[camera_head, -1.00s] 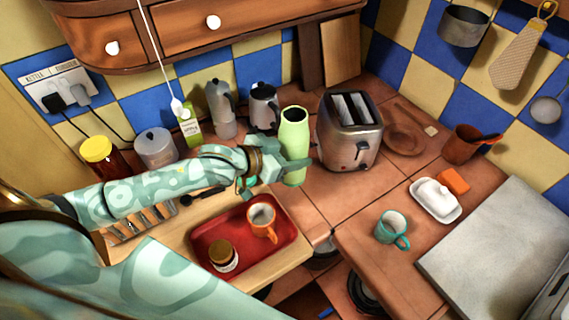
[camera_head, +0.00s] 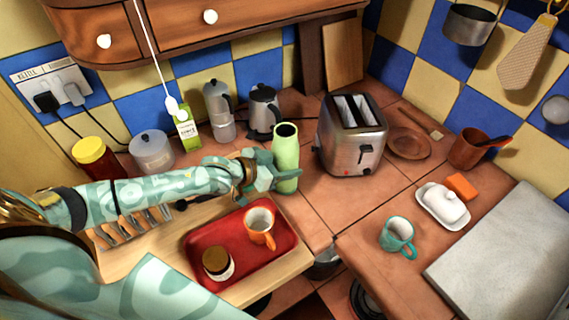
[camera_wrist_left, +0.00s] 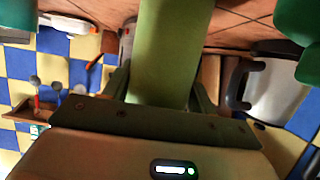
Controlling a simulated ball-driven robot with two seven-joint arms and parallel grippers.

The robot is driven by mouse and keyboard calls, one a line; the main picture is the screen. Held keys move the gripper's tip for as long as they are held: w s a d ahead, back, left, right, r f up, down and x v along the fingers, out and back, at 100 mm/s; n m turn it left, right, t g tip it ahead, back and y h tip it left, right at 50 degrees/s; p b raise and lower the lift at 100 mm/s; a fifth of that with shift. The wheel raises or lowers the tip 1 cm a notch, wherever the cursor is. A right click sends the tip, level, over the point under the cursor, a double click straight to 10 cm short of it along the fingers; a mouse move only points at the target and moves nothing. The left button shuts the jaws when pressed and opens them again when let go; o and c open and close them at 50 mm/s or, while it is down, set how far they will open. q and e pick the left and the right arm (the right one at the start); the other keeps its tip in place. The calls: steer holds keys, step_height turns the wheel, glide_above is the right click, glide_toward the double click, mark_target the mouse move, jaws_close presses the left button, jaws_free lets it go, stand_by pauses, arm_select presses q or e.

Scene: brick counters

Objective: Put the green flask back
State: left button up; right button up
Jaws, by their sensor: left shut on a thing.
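The green flask (camera_head: 286,146) stands upright at the tile counter, left of the toaster. My left gripper (camera_head: 277,178) is shut around its lower body from the left. I cannot tell whether its base touches the tiles. In the left wrist view the flask (camera_wrist_left: 165,50) fills the space between the fingers of my left gripper (camera_wrist_left: 160,90). My right gripper is not in view.
A red tray (camera_head: 205,245) holds an orange mug (camera_head: 259,228) and a jar (camera_head: 217,264).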

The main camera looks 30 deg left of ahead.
arm_select(q)
steer(key=shift+f, duration=0.1)
steer(key=o, duration=1.3)
steer(key=p+v, duration=0.3)
steer(key=v, duration=0.9)
steer(key=shift+r, duration=0.2)
